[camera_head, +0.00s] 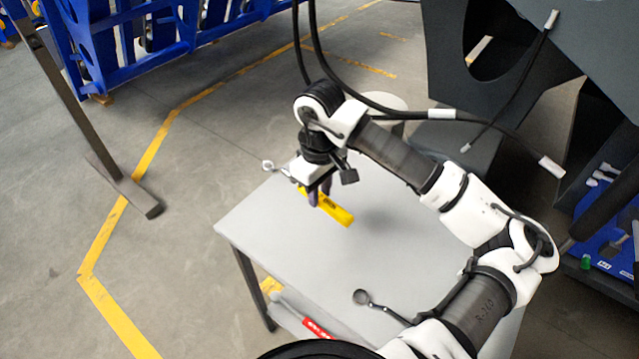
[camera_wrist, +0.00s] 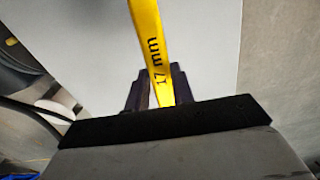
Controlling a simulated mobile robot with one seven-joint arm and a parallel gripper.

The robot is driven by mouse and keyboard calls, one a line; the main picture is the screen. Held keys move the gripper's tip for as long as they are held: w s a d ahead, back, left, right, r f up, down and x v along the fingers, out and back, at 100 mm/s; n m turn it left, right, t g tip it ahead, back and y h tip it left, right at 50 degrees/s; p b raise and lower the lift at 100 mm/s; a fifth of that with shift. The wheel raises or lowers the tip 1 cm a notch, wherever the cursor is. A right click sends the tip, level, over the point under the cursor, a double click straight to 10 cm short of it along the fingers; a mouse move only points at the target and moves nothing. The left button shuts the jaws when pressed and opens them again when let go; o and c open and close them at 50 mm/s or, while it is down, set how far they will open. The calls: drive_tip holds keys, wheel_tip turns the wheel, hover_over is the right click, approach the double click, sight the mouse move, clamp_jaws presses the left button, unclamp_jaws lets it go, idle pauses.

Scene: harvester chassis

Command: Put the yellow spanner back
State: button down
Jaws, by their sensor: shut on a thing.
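The yellow spanner (camera_head: 334,211) is in my gripper (camera_head: 318,196) over the far left part of the grey table (camera_head: 290,235). Its yellow handle slants down to the right. Its bare metal ring end sticks out to the left, past the table's edge. In the wrist view the spanner (camera_wrist: 148,38) runs up from between the dark fingers (camera_wrist: 152,92) and shows the marking "17 mm". The fingers are shut on the handle. I cannot tell exactly how high the spanner is above the tabletop.
A dark spanner (camera_head: 380,305) lies near the table's front. A red-handled tool (camera_head: 318,328) is on a lower shelf. A blue tray with tools (camera_head: 610,225) stands at the right, beneath the dark chassis (camera_head: 500,60). A metal post (camera_head: 130,192) stands left. The middle of the tabletop is clear.

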drive_tip(key=shift+r, duration=0.1)
drive_tip(key=shift+f+b, duration=0.2)
drive_tip(key=shift+b, duration=0.6)
drive_tip(key=shift+f+b, duration=0.35)
drive_tip(key=shift+b, duration=0.15)
wheel_tip(320, 180, down, 7)
drive_tip(key=b, duration=0.8)
drive_tip(key=c, duration=1.1)
unclamp_jaws()
wheel_tip(320, 180, up, 14)
drive_tip(key=shift+f+b, duration=0.1)
drive_tip(key=shift+b, duration=0.5)
